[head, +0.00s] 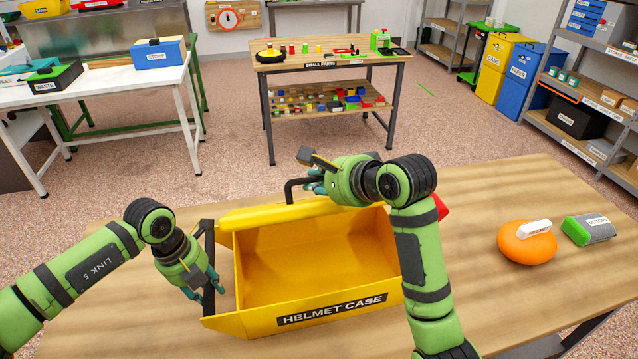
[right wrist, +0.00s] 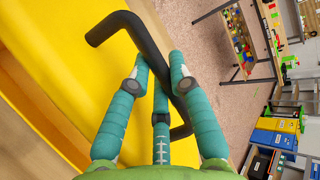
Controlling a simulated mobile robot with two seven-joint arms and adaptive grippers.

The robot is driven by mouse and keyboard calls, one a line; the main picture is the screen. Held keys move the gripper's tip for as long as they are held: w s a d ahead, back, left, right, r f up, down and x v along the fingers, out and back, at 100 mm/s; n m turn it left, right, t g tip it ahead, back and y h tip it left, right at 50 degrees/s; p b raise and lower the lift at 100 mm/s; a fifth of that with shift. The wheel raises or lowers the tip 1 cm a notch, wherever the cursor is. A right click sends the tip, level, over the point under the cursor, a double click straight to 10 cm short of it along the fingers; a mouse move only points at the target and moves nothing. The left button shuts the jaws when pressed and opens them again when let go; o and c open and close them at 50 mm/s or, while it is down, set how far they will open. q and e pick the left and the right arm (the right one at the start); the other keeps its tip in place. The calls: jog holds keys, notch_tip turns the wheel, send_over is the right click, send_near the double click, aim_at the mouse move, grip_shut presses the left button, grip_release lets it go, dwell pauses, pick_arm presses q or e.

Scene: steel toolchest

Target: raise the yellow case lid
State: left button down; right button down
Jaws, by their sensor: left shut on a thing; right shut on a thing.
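The yellow case (head: 316,262), labelled HELMET CASE, sits on the wooden table with its empty-looking inside open to view. Its yellow lid (head: 275,214) stands raised at the back, seen nearly edge-on. My right gripper (head: 315,182) is shut on the lid's black handle (head: 290,188); in the right wrist view the teal fingers wrap the black bar (right wrist: 140,38) in front of the yellow lid surface (right wrist: 60,60). My left gripper (head: 207,290) is shut on the black side handle (head: 209,245) at the case's left end. My right forearm hides the case's right end.
On the table (head: 480,290) at right lie an orange rounded object (head: 527,247) with a white piece on top and a grey-green box (head: 590,229). A red thing (head: 440,207) shows partly behind my right arm. The SMALL PARTS bench (head: 333,66) stands beyond.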

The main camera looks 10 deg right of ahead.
jog(key=shift+r, duration=0.2)
jog(key=c, duration=1.1)
grip_release()
jog(key=shift+f, duration=0.1)
jog(key=shift+s, duration=0.1)
jog(key=v, duration=1.2)
jog(key=shift+d, duration=0.1)
